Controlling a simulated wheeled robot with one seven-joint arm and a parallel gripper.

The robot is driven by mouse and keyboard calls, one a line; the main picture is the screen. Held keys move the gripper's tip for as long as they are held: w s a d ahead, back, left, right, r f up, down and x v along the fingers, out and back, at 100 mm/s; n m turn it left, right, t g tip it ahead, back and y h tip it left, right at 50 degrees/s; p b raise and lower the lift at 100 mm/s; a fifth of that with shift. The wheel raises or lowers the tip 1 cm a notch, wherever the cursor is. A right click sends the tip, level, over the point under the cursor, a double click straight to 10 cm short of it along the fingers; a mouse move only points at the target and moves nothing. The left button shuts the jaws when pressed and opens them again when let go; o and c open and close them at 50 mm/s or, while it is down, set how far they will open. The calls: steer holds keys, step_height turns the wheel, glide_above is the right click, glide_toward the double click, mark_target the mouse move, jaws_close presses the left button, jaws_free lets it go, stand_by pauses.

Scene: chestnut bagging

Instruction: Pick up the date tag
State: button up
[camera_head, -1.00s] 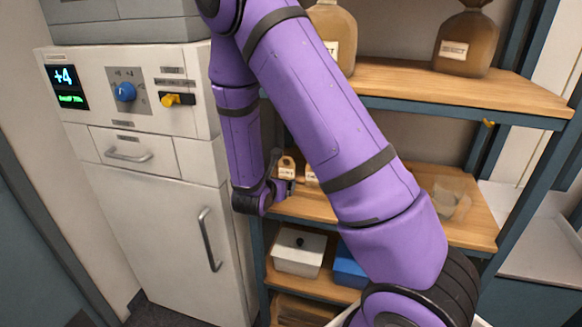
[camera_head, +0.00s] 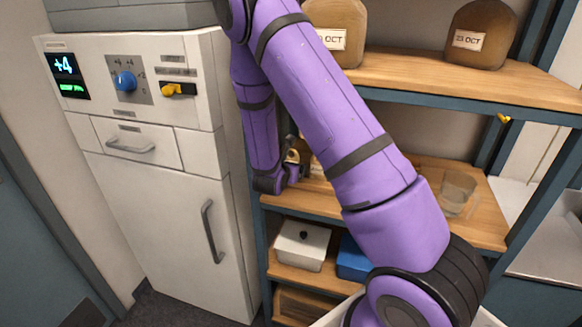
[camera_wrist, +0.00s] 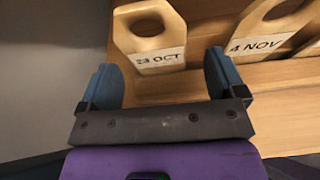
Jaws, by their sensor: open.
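A wooden date tag with a hole in its top and a label that appears to read "23 OCT" (camera_wrist: 160,62) stands on the middle shelf in the wrist view. A second tag, labelled "4 NOV" (camera_wrist: 250,45), stands to its right. My gripper (camera_wrist: 160,72) is open and empty, its two blue fingers apart. The first tag is just ahead of the fingers, roughly between them. In the head view a small part of a tag (camera_head: 292,156) shows beside my gripper (camera_head: 294,172); my arm hides most of that shelf.
A third tag (camera_wrist: 308,48) is partly in view at the right edge. Brown bags (camera_head: 481,36) with labels stand on the top shelf. A clear container (camera_head: 457,190) is on the middle shelf. A white machine (camera_head: 150,190) stands close to the left of the shelf.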

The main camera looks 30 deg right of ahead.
steer(key=x, duration=0.3)
steer(key=shift+w, duration=0.15)
steer(key=c, duration=0.9)
steer(key=shift+r, duration=0.1)
steer(key=shift+r, duration=0.6)
step_height(320, 180, up, 2)
steer(key=s+a+r, duration=0.1)
steer(key=s+a, duration=1)
steer(key=shift+a+r, duration=0.25)
steer(key=shift+s+a, duration=0.1)
